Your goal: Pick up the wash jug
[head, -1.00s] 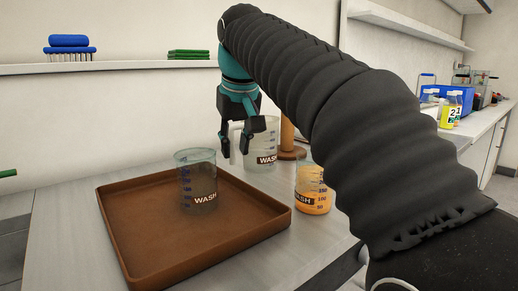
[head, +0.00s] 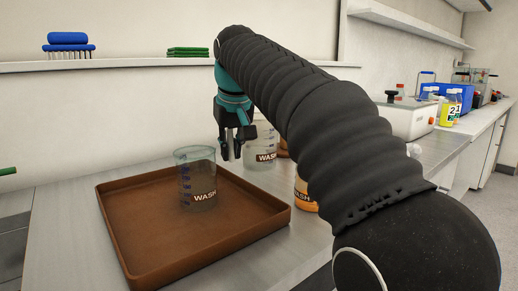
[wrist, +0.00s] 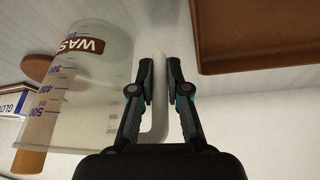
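The wash jug (head: 263,146) is clear, with a dark WASH label, and stands on the bench behind the brown tray. In the wrist view the jug (wrist: 98,75) fills the left side, with blue volume marks and a pale upright handle (wrist: 159,95). My gripper (head: 232,157) points down at the jug's left side. In the wrist view my gripper (wrist: 160,66) is open, its two fingers on either side of the handle, with small gaps showing. The arm hides part of the jug's right side in the head view.
A clear WASH-labelled beaker (head: 196,179) stands in the brown tray (head: 135,245). An orange-filled WASH beaker (head: 305,195) stands right of the tray, partly behind my arm. A glove box (wrist: 14,101) and a brown round object (wrist: 36,66) lie beyond the jug.

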